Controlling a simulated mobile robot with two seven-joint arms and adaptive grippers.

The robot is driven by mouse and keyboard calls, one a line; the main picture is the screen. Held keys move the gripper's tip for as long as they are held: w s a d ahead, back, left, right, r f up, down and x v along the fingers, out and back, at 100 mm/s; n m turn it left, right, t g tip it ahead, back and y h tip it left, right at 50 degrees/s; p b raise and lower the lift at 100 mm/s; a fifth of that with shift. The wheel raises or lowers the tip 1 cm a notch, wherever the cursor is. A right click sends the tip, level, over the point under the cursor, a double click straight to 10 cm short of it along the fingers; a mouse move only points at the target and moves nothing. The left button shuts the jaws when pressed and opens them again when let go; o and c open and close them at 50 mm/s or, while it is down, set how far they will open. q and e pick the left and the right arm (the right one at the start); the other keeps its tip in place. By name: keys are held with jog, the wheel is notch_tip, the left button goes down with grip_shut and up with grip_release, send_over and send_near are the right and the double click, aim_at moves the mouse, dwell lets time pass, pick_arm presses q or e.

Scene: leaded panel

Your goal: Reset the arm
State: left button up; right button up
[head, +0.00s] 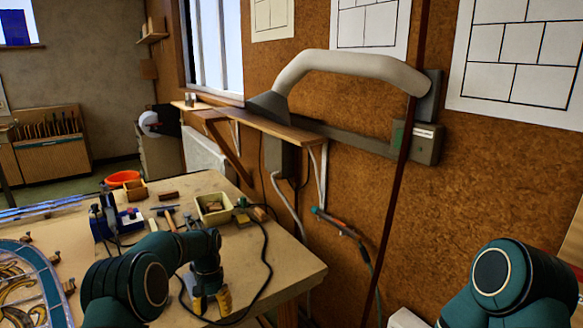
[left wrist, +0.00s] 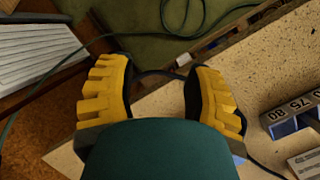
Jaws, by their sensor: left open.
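My left arm comes in at the bottom left of the head view and bends down over the workbench (head: 290,262). Its gripper (head: 210,300) has yellow fingers that point down near the bench's right end. In the left wrist view the two yellow fingers of this gripper (left wrist: 160,92) stand wide apart with nothing between them. Below them show the bench edge, a dark cable and the green floor. Part of my right arm shows at the bottom right of the head view; its gripper is out of view.
A leaded panel (head: 40,285) lies at the bench's left. A black cable (head: 266,262) runs over the bench near my left gripper. A grey extraction arm (head: 350,68) is on the wall.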

pick_arm(q)
jog(key=s+d+f+n+t+h+b, duration=0.1)
jog(key=s+d+f, duration=0.2)
jog(key=s+f, duration=0.35)
jog(key=s+d+f+t+h+b, duration=0.1)
jog(key=s+d+f, duration=0.35)
jog(key=f, duration=0.35)
jog(key=s+d+f+n+t+b, duration=0.1)
jog(key=s, duration=0.8)
jog(key=s+d+f+n+t+h+b, duration=0.1)
jog(key=s+d+f+n+t, duration=0.1)
jog(key=s, duration=0.7)
jog(key=shift+d+f+b, duration=0.2)
jog(key=shift+d+b, duration=0.1)
jog(key=shift+b, duration=0.1)
pick_arm(e)
jog(key=f, duration=0.3)
jog(key=s+f, duration=0.1)
jog(key=f, duration=0.1)
jog(key=shift+f, duration=0.2)
jog(key=shift+a, duration=0.1)
